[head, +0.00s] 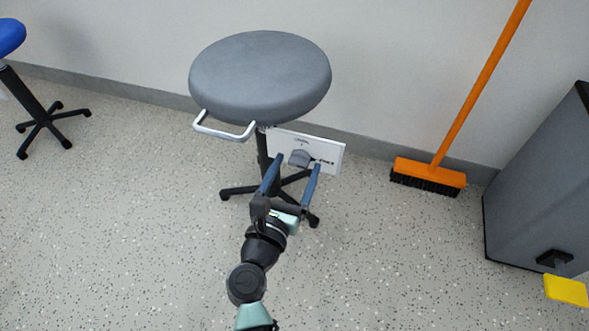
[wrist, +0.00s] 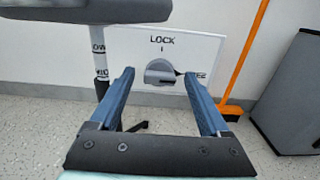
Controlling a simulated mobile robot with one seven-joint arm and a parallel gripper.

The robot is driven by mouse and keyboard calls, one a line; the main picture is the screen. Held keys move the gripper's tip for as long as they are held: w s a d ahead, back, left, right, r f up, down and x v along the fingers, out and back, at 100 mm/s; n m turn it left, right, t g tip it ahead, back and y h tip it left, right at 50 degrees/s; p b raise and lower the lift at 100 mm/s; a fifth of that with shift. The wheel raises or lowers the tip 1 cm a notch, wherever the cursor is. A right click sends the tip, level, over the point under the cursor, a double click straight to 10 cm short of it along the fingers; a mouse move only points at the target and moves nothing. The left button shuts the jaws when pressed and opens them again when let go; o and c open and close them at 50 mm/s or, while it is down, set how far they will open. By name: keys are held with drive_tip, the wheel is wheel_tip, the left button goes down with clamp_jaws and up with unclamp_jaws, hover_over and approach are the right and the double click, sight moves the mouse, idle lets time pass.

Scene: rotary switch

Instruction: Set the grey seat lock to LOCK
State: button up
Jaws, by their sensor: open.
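The grey stool (head: 260,78) has a round grey seat, with a white switch plate (head: 333,153) below its right side. The grey rotary knob (head: 299,158) is on this plate. In the wrist view the knob (wrist: 160,73) has a dark pointer on its right, toward a label partly hidden by my right finger. The word LOCK (wrist: 162,40) and a tick are above the knob. My gripper (head: 297,163) is open and empty, its fingers on either side of the knob in the picture. I cannot tell whether they touch it.
A silver handle (head: 222,132) sticks out from the seat's front left. The stool's black legs (head: 238,191) spread below. An orange broom (head: 430,172) leans on the wall at right, near a grey cabinet (head: 545,190). A blue stool (head: 10,37) stands far left. The foreground floor is clear.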

clamp_jaws()
drive_tip(key=shift+p, duration=0.3)
drive_tip(key=n+p, duration=0.2)
drive_tip(key=n, duration=0.1)
drive_tip(key=shift+a+r+p, duration=0.1)
drive_tip(key=shift+r+p, duration=0.05)
drive_tip(key=shift+p, duration=0.15)
drive_tip(key=n+p, duration=0.4)
drive_tip(key=n, duration=0.1)
drive_tip(key=n+p, duration=0.3)
drive_tip(key=n, duration=0.2)
drive_tip(key=shift+a, duration=0.1)
drive_tip(key=n+p, duration=0.1)
drive_tip(key=n, duration=0.1)
drive_tip(key=n+p, duration=0.1)
drive_tip(key=n, duration=0.1)
drive_tip(key=shift+f+n, duration=0.35)
drive_tip(key=shift+n, duration=0.05)
drive_tip(key=shift+p, duration=0.3)
